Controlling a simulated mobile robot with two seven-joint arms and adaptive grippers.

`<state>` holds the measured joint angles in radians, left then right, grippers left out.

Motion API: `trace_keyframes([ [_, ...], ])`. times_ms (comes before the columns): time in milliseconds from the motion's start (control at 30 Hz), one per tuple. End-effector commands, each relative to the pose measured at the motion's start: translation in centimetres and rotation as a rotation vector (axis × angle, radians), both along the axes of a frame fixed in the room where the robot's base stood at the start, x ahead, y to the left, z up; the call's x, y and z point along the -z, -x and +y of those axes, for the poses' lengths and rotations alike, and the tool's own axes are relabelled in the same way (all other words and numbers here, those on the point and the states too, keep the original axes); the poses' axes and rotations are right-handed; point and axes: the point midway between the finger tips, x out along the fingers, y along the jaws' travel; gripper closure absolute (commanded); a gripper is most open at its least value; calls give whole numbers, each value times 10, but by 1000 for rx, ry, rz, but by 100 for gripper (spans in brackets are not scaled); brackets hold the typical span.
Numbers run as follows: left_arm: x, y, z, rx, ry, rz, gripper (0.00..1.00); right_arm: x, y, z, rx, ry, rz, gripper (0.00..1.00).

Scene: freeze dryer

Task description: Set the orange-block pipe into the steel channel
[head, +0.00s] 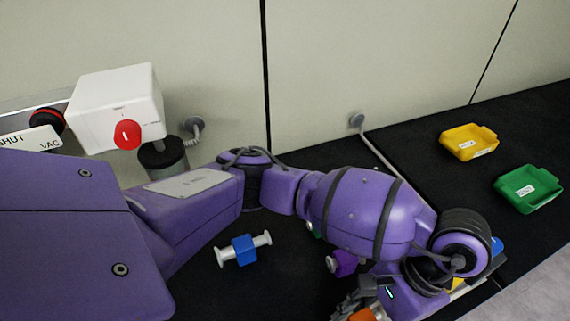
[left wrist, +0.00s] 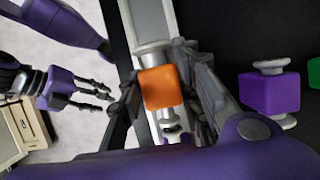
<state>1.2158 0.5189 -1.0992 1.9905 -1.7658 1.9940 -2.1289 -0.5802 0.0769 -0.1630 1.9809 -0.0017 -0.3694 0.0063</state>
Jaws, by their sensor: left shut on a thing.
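The orange-block pipe shows in the left wrist view (left wrist: 158,87), with its pale flanged end pointing up the picture. My left gripper (left wrist: 162,92) is shut on the orange block, one finger on each side. In the head view only a sliver of the orange block (head: 364,314) shows at the bottom edge, beside my left gripper (head: 350,305). The steel channel (left wrist: 146,18) runs beneath and in line with the pipe. I cannot tell whether the pipe touches the channel floor. My right gripper (left wrist: 98,97) is open and empty, left of the channel.
A blue-block pipe (head: 243,249) lies on the black bench. Yellow (head: 469,143) and green (head: 529,188) trays sit at the right. A white box with a red knob (head: 126,135) stands at the left.

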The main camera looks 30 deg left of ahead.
Motion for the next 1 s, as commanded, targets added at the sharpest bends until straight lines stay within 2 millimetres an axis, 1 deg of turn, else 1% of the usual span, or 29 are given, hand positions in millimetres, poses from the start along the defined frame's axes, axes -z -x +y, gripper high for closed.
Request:
trace_keyframes([
  [100,3,-1,0,2,0,-1,100,5,4,0,-1,1,8,60],
  [133,3,-1,0,1,1,-2,65,4,3,0,-1,1,6,60],
  [200,1,-1,0,2,1,-3,56,3,2,-1,-2,2,5,60],
  [267,1,-1,-1,2,1,-4,49,3,2,-1,-3,3,4,60],
  [533,0,-2,-1,1,1,-6,49,2,1,-2,-4,5,2,60],
  [633,-4,-2,-1,1,0,-7,49,-3,-3,-2,-4,5,-8,60],
  [667,-5,-3,-2,2,1,-8,49,-1,-1,-2,-4,5,-3,60],
  [767,-17,-8,-5,3,3,-8,49,3,2,-2,-4,5,2,60],
  [1000,-64,-24,-17,3,2,-9,49,12,8,-5,-2,9,14,60],
])
